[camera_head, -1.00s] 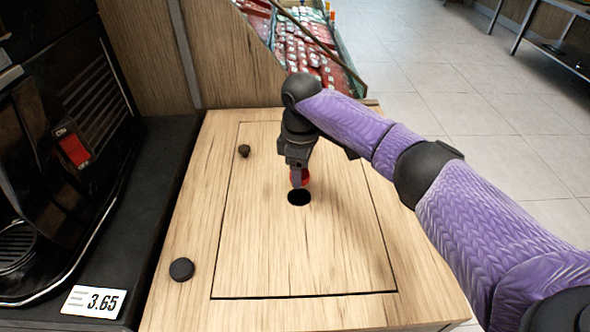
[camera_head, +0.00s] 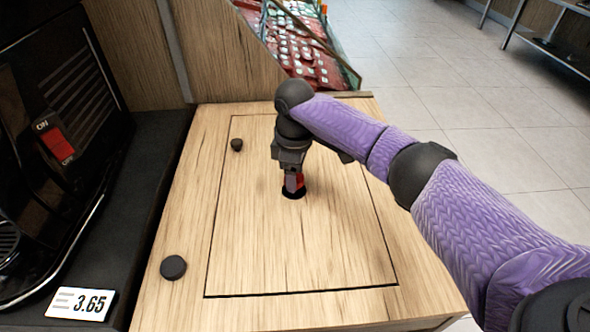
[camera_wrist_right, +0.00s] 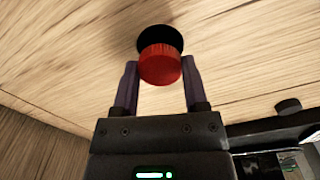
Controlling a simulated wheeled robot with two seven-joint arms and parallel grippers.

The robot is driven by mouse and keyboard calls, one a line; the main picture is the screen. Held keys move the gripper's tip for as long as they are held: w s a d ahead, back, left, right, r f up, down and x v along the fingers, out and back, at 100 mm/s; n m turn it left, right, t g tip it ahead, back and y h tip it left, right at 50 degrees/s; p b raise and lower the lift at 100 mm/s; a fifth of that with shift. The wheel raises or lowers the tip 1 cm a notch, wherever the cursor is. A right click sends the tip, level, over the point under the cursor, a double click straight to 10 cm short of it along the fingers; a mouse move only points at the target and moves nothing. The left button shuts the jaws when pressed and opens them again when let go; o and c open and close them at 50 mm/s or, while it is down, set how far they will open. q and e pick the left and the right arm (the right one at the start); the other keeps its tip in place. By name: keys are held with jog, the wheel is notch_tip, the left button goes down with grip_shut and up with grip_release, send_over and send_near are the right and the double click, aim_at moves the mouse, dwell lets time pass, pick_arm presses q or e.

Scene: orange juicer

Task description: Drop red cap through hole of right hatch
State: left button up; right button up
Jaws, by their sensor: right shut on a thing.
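The wooden hatch (camera_head: 330,250) is a square panel in the counter top with a round black hole (camera_head: 292,194). My right gripper (camera_head: 293,187) points down over the hole, its fingertips close to it. It is shut on the red cap (camera_head: 299,181), which shows between the fingers. In the right wrist view the red cap (camera_wrist_right: 160,66) sits between the two fingers, overlapping the near part of the black hole (camera_wrist_right: 160,40). I cannot tell whether the cap has entered the hole. My left gripper is not in view.
A small black knob (camera_head: 236,145) is on the hatch and a larger black disc (camera_head: 173,267) is on the counter. The black juicer (camera_head: 60,130) with a red switch stands at left. A price tag (camera_head: 80,304) reads 3.65. Crates of packaged goods (camera_head: 300,55) lie behind.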

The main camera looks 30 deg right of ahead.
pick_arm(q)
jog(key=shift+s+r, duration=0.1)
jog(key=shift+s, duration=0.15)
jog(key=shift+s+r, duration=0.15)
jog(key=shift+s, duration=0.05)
pick_arm(e)
jog(key=shift+f, duration=0.4)
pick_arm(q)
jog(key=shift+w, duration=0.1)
pick_arm(e)
jog(key=shift+p, duration=0.5)
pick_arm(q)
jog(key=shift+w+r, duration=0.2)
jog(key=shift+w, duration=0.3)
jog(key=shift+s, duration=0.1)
pick_arm(e)
jog(key=o, duration=1)
jog(key=shift+o, duration=1.4)
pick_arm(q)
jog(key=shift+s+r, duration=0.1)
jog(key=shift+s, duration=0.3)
